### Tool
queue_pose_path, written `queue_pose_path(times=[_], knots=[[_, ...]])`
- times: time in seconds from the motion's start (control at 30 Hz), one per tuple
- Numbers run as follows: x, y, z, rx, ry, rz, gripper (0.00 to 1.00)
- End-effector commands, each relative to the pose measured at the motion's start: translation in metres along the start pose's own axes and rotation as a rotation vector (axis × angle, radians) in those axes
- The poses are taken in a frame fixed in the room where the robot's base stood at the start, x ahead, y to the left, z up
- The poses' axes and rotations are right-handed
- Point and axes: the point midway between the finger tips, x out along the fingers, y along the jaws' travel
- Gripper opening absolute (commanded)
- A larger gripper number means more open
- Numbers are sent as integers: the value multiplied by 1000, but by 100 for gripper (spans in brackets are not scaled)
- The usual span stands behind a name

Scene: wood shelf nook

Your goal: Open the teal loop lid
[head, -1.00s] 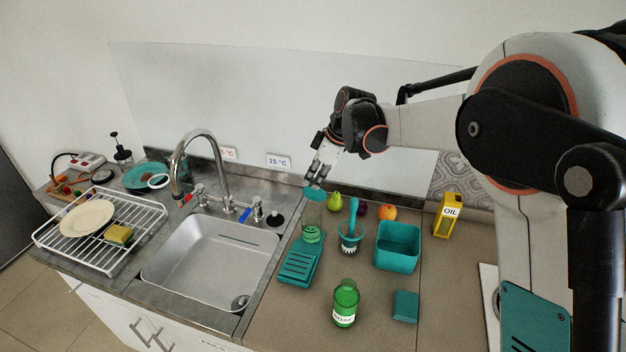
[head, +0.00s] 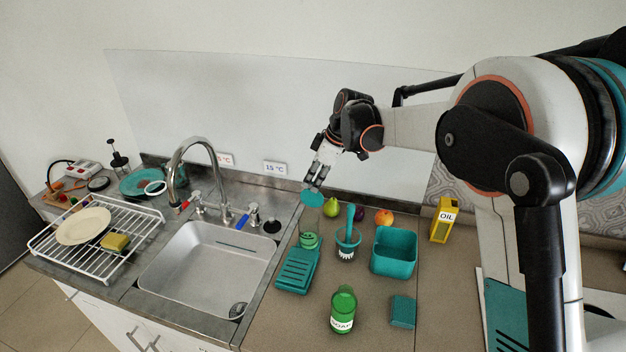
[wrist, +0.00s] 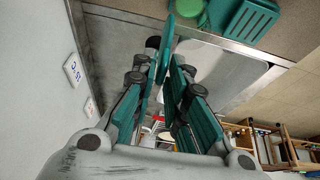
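The teal lid (head: 312,200) is a flat disc at the tips of my gripper (head: 315,187), above the counter right of the sink. In the wrist view the lid (wrist: 166,45) shows edge-on between the fingers of my gripper (wrist: 165,68), which are closed on it. A loop on it cannot be made out. A green jar (head: 308,241) stands below the lid in the head view, with a visible gap between them. The wrist view shows a round green part (wrist: 187,8), probably of this jar, apart from the lid.
A teal ribbed tray (head: 297,272) lies in front of the jar. The sink (head: 205,265) is left.

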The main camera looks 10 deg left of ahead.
Motion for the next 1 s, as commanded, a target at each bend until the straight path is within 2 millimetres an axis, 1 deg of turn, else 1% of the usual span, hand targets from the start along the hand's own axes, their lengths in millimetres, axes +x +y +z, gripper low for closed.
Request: queue_pose_path(times=[0.33, 0.47, 0.57, 0.8, 0.9, 1.0], knots=[[0, -1, -1, 0, 1, -2, 27], [-7, -1, -1, 1, 1, -2, 27], [-21, -1, -1, 1, 1, -2, 27], [-70, -1, 0, 3, 1, -2, 27], [-89, -1, 0, 2, 1, -2, 27], [-103, 0, -1, 1, 1, -1, 27]])
